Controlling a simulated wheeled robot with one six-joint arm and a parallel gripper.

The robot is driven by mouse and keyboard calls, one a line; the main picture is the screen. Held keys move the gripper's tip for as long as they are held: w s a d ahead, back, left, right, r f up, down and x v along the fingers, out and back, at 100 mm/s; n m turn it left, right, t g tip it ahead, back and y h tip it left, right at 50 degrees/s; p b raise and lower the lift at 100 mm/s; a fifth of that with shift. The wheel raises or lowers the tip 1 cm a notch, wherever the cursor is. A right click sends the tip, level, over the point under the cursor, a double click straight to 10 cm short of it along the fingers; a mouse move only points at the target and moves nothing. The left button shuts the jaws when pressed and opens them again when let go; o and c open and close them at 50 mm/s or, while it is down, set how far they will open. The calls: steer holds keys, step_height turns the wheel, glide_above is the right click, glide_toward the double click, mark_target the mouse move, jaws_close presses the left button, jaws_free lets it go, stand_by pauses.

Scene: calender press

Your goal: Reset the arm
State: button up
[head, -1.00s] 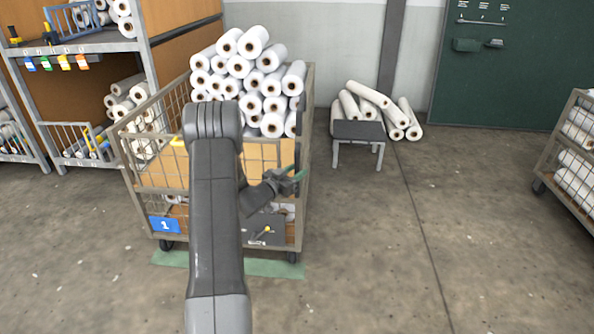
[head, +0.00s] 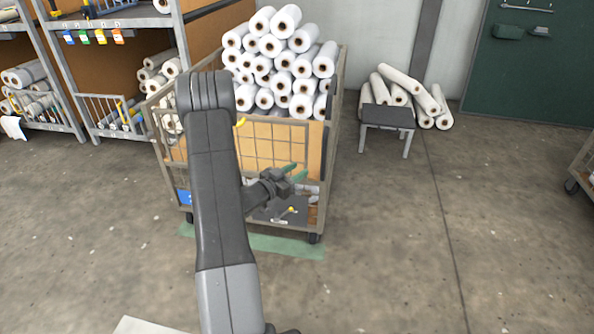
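My gripper (head: 294,172) is in front of the wire cart, at the end of my grey arm. Its two green fingers look apart, with nothing visible between them. My arm is bent, with its elbow high and the gripper low. My arm covers part of the cart's left front.
The wire cart (head: 325,190) holds a tall pile of white rolls (head: 285,60) and stands over a green floor strip (head: 270,244). A grey stool (head: 387,117) stands right of it, by loose rolls (head: 428,100). Shelving (head: 95,50) is at left.

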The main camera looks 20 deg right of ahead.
mark_target(322, 155)
steer(key=b+x, duration=0.2)
steer(key=x, duration=1.2)
steer(key=shift+f, duration=0.1)
steer(key=shift+s+a, duration=0.15)
